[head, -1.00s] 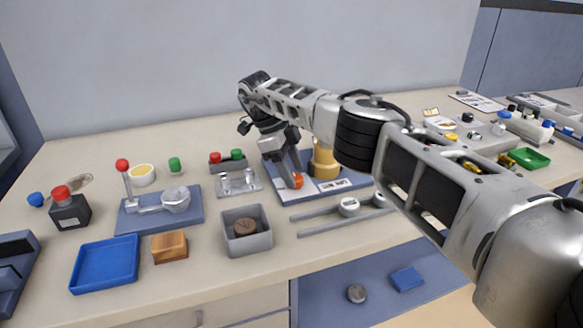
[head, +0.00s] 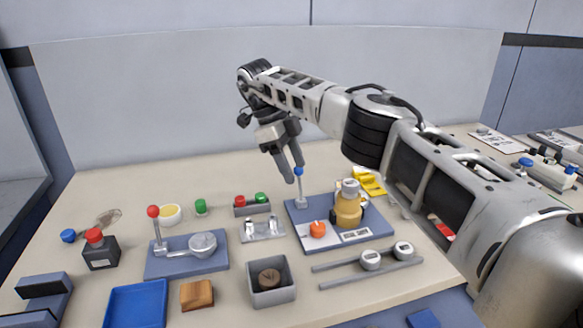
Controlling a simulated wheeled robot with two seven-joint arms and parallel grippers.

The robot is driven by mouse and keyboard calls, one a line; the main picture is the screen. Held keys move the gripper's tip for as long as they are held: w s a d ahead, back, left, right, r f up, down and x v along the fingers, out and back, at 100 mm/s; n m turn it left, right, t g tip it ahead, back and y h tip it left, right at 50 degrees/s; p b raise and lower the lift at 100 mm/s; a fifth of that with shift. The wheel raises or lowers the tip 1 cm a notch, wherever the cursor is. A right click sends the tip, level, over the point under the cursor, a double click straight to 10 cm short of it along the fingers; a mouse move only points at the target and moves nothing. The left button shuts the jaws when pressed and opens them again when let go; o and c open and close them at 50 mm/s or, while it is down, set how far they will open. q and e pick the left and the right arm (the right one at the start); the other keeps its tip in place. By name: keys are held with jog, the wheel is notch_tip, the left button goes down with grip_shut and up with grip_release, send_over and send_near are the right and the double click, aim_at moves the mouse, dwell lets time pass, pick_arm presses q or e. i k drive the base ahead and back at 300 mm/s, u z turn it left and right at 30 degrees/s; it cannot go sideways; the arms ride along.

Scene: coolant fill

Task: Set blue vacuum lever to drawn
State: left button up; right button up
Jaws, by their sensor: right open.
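The blue vacuum lever (head: 299,172) is a thin upright rod with a blue ball knob on a small grey base. It stands at the back left of the blue-grey plate (head: 297,233). The plate also holds an orange knob (head: 317,229), a tan bottle with a grey cap (head: 348,206) and white labels. My right gripper (head: 294,172) is open, pointing down, with its fingertips at the blue knob. I cannot tell whether the knob is between the fingers or just in front of them. My left gripper is not in view.
A red-knobbed lever (head: 153,212) stands on another plate at left. A red and green button block (head: 252,205), a metal fixture (head: 262,229) and a grey bin (head: 271,282) stand between the plates. Two round gauges (head: 370,260) sit on rails in front. Bare table lies behind.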

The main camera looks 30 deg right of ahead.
aim_at(299, 183)
jog(key=k, duration=1)
